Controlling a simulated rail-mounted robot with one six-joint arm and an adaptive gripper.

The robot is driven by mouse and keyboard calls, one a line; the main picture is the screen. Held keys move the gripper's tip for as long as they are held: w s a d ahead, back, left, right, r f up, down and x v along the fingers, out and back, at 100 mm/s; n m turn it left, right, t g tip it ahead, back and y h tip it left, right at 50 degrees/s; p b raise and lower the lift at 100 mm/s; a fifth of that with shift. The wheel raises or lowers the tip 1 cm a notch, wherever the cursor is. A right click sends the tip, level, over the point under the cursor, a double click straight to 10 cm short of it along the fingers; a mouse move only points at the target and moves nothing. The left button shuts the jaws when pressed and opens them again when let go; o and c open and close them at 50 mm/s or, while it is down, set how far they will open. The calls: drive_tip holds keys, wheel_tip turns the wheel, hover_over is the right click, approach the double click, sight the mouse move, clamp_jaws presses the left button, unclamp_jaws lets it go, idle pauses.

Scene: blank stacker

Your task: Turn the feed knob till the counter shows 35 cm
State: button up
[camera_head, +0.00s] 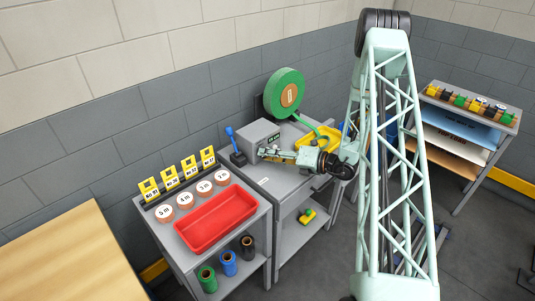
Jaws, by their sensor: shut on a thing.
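The grey feed machine (257,135) stands on the grey bench, below a large green reel (284,93). Its counter (273,136) is a small dark display with green digits, too small to read. My gripper (264,152) reaches in from the right, low at the front of the machine. It is shut on the feed knob, which is mostly hidden by the fingers. The knob's turn angle cannot be seen. A green strip (311,128) runs down from the reel behind my wrist.
A blue-handled lever (231,136) stands left of the machine. A yellow tray (304,137) lies behind my gripper. On the left cart (225,254) are a red tray (207,222), several labelled discs and yellow cards. A shelf rack (479,117) stands at right.

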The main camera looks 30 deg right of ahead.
drive_tip(key=m+t+y+p, duration=0.1)
drive_tip(key=m, duration=0.3)
drive_tip(key=shift+y, duration=0.4)
idle(0.4)
drive_tip(key=o, duration=0.8)
drive_tip(key=shift+o, duration=0.2)
drive_tip(key=shift+s+d, duration=0.1)
drive_tip(key=shift+d, duration=0.05)
drive_tip(key=shift+v, duration=5.8)
